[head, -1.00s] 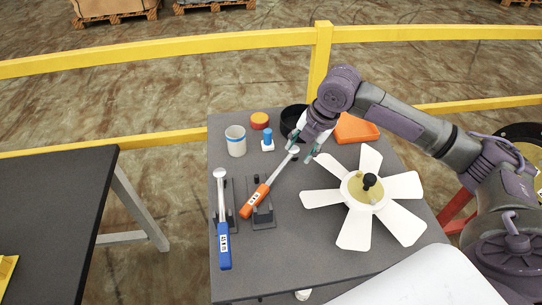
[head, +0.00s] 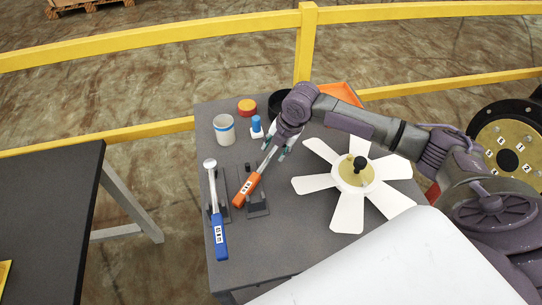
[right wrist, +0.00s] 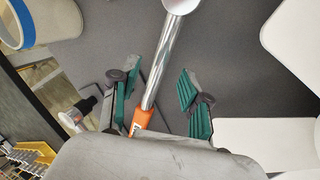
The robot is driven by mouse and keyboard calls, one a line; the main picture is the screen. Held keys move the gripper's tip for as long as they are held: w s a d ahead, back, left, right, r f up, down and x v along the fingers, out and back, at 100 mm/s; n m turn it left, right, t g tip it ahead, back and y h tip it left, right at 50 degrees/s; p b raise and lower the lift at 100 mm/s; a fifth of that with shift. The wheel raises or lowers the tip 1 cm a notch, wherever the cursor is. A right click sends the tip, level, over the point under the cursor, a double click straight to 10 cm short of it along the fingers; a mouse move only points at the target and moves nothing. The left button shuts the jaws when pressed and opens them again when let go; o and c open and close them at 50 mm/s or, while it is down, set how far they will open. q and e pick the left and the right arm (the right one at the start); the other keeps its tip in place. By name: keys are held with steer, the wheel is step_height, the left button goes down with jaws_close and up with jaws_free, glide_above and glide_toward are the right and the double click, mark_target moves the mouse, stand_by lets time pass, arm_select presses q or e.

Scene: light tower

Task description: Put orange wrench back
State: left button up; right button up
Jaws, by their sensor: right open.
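The orange wrench (head: 247,190) lies slanted on the grey table (head: 283,250), its orange handle toward the front left beside a black holder (head: 257,208). Its upper shaft and head are partly hidden by my right gripper (head: 278,150) in the head view. In the right wrist view, the silver shaft (right wrist: 157,65) runs between the two green-padded fingers of the right gripper (right wrist: 160,97), with gaps on both sides. The right gripper is open and holds nothing. My left gripper is not in view.
A blue wrench (head: 219,235) lies on another holder to the left. A white fan (head: 349,210) stands close on the right.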

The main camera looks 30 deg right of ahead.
steer(key=shift+x, duration=1.45)
steer(key=shift+r, duration=0.1)
jaws_close()
steer(key=shift+w, duration=0.1)
